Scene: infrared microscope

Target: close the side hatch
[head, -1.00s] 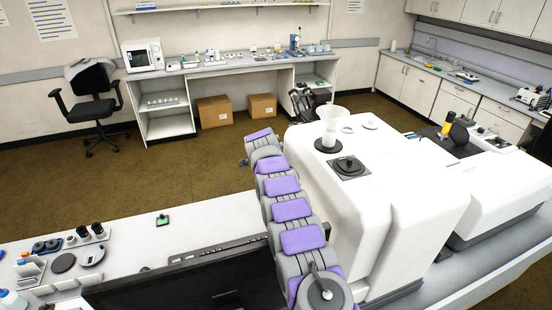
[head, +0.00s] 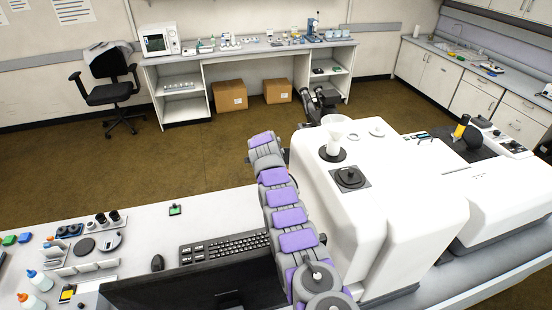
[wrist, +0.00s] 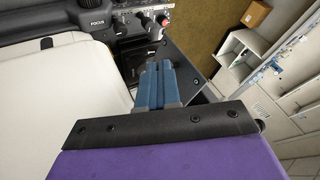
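The infrared microscope (head: 345,205) is the large white machine on the bench at the right of the head view. Its side hatch cannot be made out there; the side behind my arm is partly hidden. In the wrist view, a smooth white surface of the machine (wrist: 55,105) fills the left, with a black part marked FOCUS and knobs above it. My gripper (wrist: 155,68) shows two blue fingers side by side with no clear gap and nothing between them. They point towards the dark parts beside the white surface; contact cannot be told. In the head view my fingers are hidden.
A black monitor (head: 195,285) and keyboard (head: 225,247) stand on the near bench, close to my arm. Eyepieces (head: 315,102) stick out at the machine's far side. A white funnel-like part (head: 334,135) rises from its top. Brown floor (head: 220,165) is clear beyond.

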